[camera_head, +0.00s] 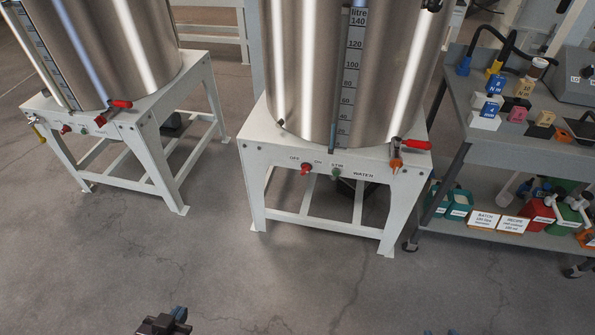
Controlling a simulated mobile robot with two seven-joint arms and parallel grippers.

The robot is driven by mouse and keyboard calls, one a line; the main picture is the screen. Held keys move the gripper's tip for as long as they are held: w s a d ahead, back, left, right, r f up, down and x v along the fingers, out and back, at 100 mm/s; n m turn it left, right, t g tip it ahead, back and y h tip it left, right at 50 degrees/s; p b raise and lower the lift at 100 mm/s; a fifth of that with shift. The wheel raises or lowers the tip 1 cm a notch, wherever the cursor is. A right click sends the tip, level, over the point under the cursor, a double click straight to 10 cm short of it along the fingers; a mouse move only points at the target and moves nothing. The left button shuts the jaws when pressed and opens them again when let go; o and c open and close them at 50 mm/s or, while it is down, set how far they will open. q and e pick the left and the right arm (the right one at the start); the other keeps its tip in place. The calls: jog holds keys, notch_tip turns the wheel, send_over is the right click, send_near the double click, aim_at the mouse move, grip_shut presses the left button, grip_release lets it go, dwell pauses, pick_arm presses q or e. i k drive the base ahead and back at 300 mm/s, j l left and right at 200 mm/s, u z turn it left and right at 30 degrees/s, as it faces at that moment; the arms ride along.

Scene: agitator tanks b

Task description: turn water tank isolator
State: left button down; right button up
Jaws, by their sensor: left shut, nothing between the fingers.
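The water tank (235,70) is a tall steel cylinder with a litre scale, standing on a white frame (262,150) marked WATER. On the frame's front is a red rotary knob (306,169), near the words OFF and ON. A red-handled valve lever (411,144) is at the frame's right corner. My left gripper (165,322) is shut and empty at the bottom edge, well apart from the tank. Only a sliver of what looks like my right gripper (429,332) shows at the bottom; its jaws are hidden.
A second steel tank (110,45) on a similar white frame stands at the left. A grey trolley (500,146) with bottles, blocks and labelled boxes stands at the right. The concrete floor (270,285) in front of the tanks is clear.

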aim_at(306, 169)
jog(key=j+z, duration=0.15)
jog(key=j, duration=0.7)
jog(key=j+z, duration=0.1)
jog(key=j, duration=0.75)
jog(key=i+j, duration=0.3)
jog(key=j, duration=0.15)
jog(key=i+z, duration=0.05)
